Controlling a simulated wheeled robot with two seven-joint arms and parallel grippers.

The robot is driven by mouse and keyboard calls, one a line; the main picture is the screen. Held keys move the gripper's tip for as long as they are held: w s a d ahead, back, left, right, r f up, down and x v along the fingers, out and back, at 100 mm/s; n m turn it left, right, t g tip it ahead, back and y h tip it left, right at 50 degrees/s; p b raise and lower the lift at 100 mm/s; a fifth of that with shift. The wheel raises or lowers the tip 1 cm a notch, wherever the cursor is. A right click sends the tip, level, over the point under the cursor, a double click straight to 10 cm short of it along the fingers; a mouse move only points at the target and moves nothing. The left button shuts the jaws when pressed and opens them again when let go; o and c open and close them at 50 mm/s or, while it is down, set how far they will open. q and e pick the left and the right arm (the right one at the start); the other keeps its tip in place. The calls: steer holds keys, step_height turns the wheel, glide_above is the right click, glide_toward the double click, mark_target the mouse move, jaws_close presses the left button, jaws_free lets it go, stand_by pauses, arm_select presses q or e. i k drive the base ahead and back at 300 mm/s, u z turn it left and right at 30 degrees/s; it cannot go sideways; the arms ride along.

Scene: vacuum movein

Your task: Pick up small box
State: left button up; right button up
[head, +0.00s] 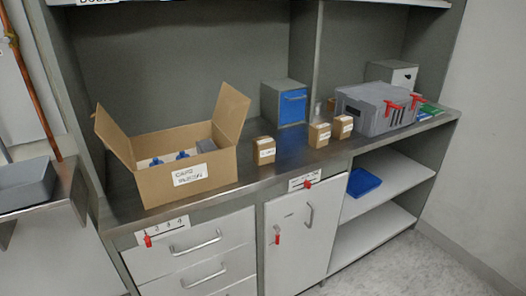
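Three small cardboard boxes with white labels stand on the dark counter. One small box (264,151) stands alone, just right of the large open carton. A second small box (319,135) and a third small box (342,126) stand close together further right, beside the grey case. Neither of my grippers shows in the head view, and nothing is seen touching the boxes.
The large open carton (187,177) holds blue-topped items. A blue-fronted drawer unit (291,107) stands behind. A grey case (372,112) with red latches sits at right. Below the counter (250,183) are drawers, a cabinet door (305,232) and open shelves with a blue tray (363,182).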

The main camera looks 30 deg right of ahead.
mark_target(264, 147)
steer(key=u, duration=0.15)
steer(key=k, duration=0.35)
steer(key=z, duration=0.85)
steer(key=i, duration=0.95)
steer(key=u, duration=0.95)
